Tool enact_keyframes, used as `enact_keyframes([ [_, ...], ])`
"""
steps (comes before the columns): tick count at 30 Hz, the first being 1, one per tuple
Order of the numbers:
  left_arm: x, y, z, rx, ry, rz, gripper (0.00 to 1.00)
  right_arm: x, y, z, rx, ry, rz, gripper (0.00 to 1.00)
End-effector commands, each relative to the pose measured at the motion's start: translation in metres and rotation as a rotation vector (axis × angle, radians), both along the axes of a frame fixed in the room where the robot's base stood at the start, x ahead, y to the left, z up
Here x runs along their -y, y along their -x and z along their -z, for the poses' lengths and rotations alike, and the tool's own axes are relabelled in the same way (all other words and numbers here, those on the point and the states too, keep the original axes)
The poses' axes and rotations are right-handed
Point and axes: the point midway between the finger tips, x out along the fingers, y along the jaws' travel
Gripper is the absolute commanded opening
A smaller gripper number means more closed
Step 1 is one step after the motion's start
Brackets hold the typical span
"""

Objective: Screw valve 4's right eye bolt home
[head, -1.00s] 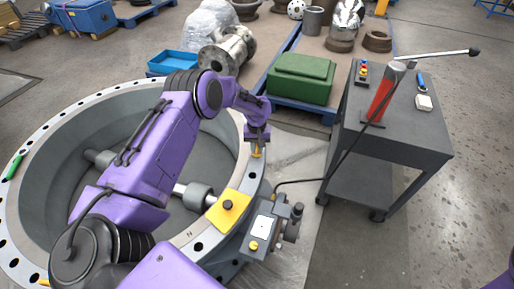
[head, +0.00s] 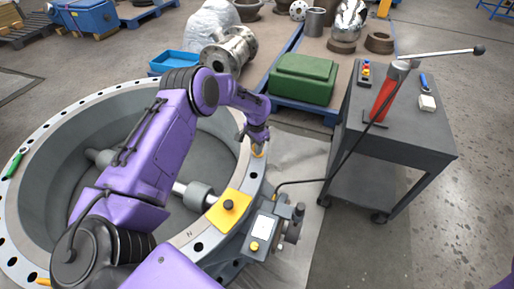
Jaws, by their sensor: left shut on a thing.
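The large grey valve ring (head: 72,121) with holes around its flange fills the lower left of the head view. My left gripper (head: 258,146) points down at the ring's right rim. It is shut on a small yellow eye bolt (head: 258,151) at the flange. The gripper hides most of the bolt, so I cannot tell how deep it sits. Another small yellow piece (head: 43,281) shows at the ring's lower left edge. My right gripper is not in view.
A yellow plate (head: 229,208) and a grey actuator box (head: 266,228) sit on the near right rim. A dark cart (head: 400,140) with a red hand pump (head: 383,97) stands to the right, its hose running to the box. A green case (head: 303,80) lies behind.

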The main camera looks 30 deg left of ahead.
Motion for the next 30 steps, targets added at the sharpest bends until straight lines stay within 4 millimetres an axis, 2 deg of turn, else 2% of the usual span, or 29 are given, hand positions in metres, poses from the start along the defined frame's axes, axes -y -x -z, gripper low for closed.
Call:
enact_keyframes([
  [30,-0.006,-0.007,0.000,0.004,0.001,0.962,0.00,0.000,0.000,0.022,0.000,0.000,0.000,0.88],
])
